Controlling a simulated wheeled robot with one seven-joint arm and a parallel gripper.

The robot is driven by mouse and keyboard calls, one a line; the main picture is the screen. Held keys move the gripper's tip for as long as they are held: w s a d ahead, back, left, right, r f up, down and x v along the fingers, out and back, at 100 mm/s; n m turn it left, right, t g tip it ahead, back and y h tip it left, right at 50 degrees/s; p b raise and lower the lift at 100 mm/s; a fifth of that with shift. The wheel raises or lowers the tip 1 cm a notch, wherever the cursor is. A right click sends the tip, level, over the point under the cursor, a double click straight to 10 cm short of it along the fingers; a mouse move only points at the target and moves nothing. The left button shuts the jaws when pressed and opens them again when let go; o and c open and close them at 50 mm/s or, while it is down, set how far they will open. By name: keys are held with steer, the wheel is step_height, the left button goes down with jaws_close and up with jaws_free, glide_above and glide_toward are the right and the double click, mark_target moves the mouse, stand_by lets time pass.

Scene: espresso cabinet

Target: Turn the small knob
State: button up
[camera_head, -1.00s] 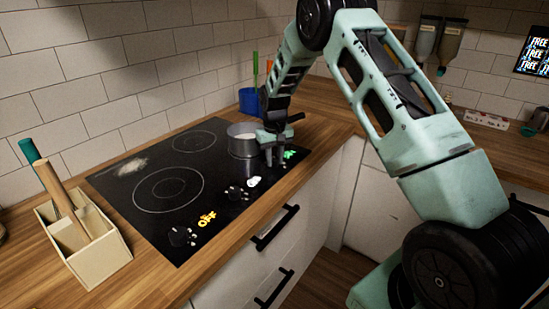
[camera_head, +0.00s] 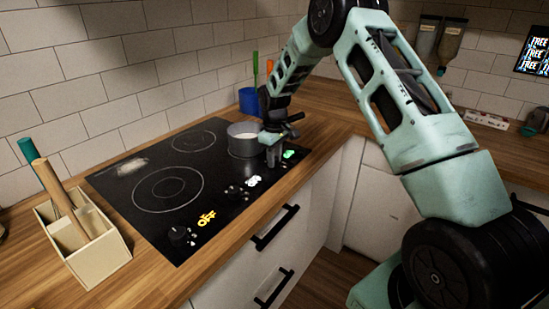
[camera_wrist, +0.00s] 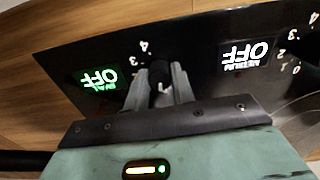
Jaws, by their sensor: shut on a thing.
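The small knob (camera_wrist: 158,73) is black and sits on the front right of the cooktop, beside a green display (camera_wrist: 99,80) that reads OFF SMALL. In the wrist view my gripper (camera_wrist: 159,70) has one finger on each side of the knob and is shut on it. In the head view my gripper (camera_head: 274,160) reaches down to the cooktop just in front of the pot and hides the knob. The green display also shows in the head view (camera_head: 289,155), right of the fingers.
A metal pot (camera_head: 242,143) stands close behind my gripper on the black cooktop (camera_head: 140,205). The middle knob (camera_head: 236,192) and front-left knob (camera_head: 178,236) are to the left. A utensil box (camera_head: 100,262) stands at left. Drawer handles (camera_head: 274,228) stick out below the counter.

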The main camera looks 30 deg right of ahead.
steer(key=shift+r+n, duration=0.1)
steer(key=shift+n, duration=0.8)
steer(key=shift+w, duration=0.1)
steer(key=o, duration=1)
step_height(320, 180, up, 17)
steer(key=b, duration=0.2)
steer(key=shift+r, duration=0.2)
